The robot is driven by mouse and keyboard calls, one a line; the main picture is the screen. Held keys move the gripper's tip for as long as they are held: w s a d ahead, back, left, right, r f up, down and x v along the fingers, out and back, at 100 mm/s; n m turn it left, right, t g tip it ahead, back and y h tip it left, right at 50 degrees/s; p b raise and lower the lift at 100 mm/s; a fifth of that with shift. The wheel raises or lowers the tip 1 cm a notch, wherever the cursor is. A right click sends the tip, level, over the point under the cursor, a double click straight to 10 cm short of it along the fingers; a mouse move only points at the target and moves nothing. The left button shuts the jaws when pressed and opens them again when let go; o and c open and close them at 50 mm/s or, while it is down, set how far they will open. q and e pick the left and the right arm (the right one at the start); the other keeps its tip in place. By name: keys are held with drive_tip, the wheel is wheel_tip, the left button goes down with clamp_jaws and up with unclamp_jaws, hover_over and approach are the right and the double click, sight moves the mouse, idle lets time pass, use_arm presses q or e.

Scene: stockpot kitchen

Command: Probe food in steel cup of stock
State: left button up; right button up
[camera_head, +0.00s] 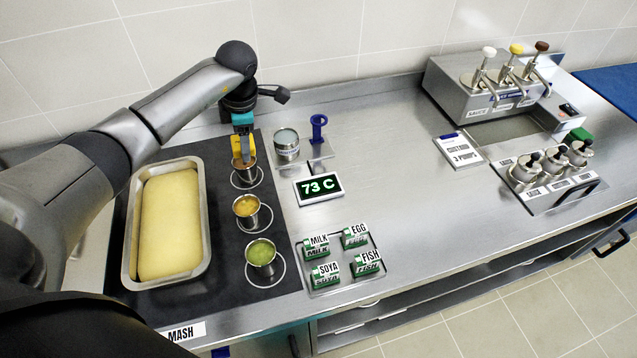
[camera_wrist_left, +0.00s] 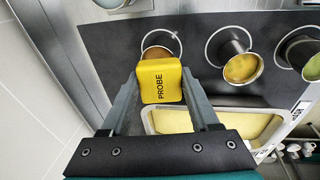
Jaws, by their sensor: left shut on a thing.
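My left gripper (camera_head: 242,137) is shut on the yellow probe (camera_head: 236,147), which is marked PROBE in the left wrist view (camera_wrist_left: 160,82). It holds the probe right over the farthest steel cup (camera_head: 245,174), whose brownish contents show past the probe in the left wrist view (camera_wrist_left: 158,42). The probe's tip is hidden, so I cannot tell how deep it sits. A steel cup of orange-yellow food (camera_head: 246,211) and a steel cup of green food (camera_head: 262,257) stand nearer on the dark mat. The display (camera_head: 319,188) reads 73 C. My right gripper is not in view.
A steel pan of yellow mash (camera_head: 207,235) lies left of the cups. A blue-topped stand (camera_head: 318,145) and a steel pot (camera_head: 286,143) are just right. A tray of green allergen tags (camera_head: 317,292) sits nearer. The sauce dispenser (camera_head: 460,90) is far right; the middle counter is clear.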

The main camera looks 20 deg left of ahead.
use_arm(q)
drive_tip(key=shift+r+p, duration=2.9)
drive_tip(key=shift+r, duration=1.15)
drive_tip(key=shift+f, duration=0.1)
